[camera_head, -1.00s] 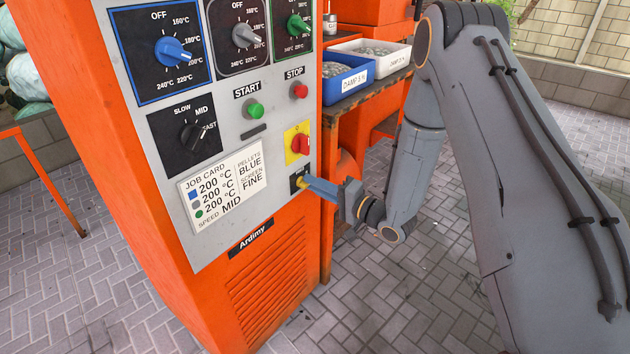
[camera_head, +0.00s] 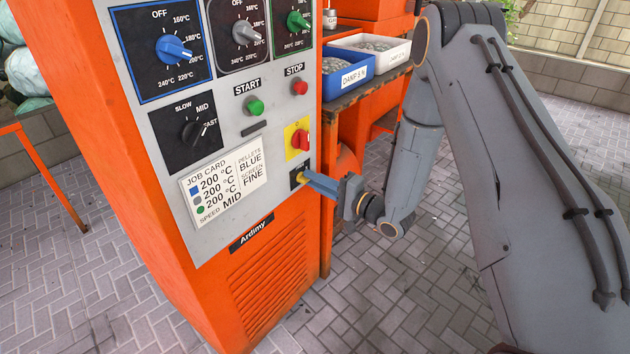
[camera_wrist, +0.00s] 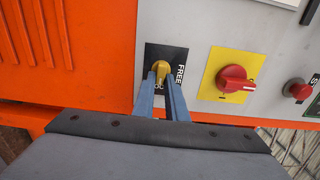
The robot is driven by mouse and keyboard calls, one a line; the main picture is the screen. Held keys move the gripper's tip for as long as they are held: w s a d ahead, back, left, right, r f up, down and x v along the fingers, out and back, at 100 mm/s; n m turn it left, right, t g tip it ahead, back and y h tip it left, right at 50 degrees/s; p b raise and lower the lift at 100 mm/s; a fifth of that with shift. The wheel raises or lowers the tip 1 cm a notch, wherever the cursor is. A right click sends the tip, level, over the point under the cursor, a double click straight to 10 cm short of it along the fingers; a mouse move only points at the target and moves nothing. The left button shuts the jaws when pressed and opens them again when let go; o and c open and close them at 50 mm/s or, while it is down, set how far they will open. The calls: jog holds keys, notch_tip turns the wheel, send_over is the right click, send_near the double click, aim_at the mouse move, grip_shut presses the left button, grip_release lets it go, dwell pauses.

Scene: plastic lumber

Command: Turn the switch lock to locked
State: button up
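The switch lock is a small yellow knob (camera_wrist: 161,68) on a black plate (camera_wrist: 178,54) low on the machine's grey panel. In the wrist view the word FREE shows on the plate beside the knob, and part of another label shows between my fingers. The knob also shows in the head view (camera_head: 300,177). My gripper (camera_wrist: 160,76) has its two blue fingers on either side of the knob, their tips appearing to touch it. My gripper reaches the plate from the right in the head view (camera_head: 306,178). The fingers hide part of the knob, and its exact pointing is unclear.
A red rotary switch on a yellow plate (camera_head: 291,151) sits just above the lock. The red STOP button (camera_head: 300,88) and green START button (camera_head: 256,107) are higher up. A bench with a blue bin (camera_head: 340,80) and a white bin (camera_head: 392,58) stands behind.

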jog(key=shift+w+a+r, duration=0.1)
dwell(0.5)
jog(key=v, duration=0.8)
